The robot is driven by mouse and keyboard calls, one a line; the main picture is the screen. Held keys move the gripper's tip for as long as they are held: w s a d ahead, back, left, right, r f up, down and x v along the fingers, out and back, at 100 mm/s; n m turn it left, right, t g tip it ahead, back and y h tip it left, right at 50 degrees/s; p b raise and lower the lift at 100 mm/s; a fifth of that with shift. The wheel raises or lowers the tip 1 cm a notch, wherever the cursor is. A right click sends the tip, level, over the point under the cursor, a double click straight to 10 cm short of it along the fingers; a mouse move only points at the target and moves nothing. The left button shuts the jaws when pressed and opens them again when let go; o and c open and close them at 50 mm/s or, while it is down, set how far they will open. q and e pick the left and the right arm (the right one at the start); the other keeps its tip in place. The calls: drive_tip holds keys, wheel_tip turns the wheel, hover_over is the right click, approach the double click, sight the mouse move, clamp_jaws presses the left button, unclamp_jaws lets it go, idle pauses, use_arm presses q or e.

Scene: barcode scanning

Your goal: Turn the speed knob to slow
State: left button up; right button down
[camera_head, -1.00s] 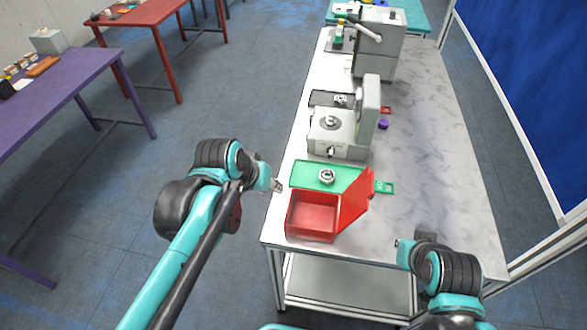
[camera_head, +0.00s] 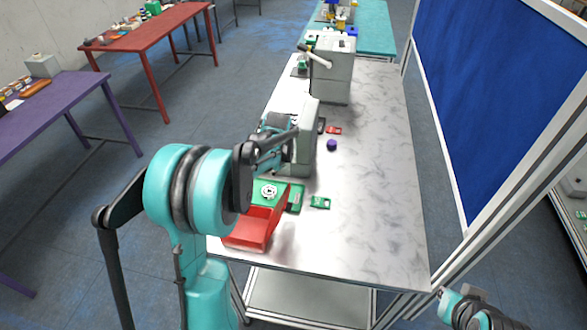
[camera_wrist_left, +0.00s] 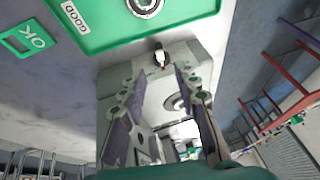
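The grey machine (camera_head: 306,135) stands on the marble-topped table in the head view, its front partly hidden by my left arm. In the left wrist view, a small dark knob with a pale tip (camera_wrist_left: 160,58) sticks out of the machine's grey face. I cannot read its setting. My left gripper (camera_wrist_left: 155,72) is open, its two fingers apart on either side of the knob's line, with nothing gripped. In the head view my left gripper (camera_head: 285,148) is at the machine's front. My right gripper (camera_head: 442,293) is low at the right, away from the machine; its fingers are unclear.
A green tray (camera_wrist_left: 90,38) marked GOOD, with a green OK tag (camera_wrist_left: 28,38), lies before the machine. A red open box (camera_head: 248,232) sits at the near table edge. A purple cap (camera_head: 331,145) lies right of the machine. The table's right side is clear.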

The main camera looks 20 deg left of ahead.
use_arm(q)
drive_tip(key=b+x, duration=0.1)
drive_tip(key=x, duration=0.6)
drive_tip(key=shift+w+a+f+b, duration=0.1)
drive_tip(key=shift+f+b, duration=0.05)
drive_tip(key=shift+b, duration=0.2)
clamp_jaws()
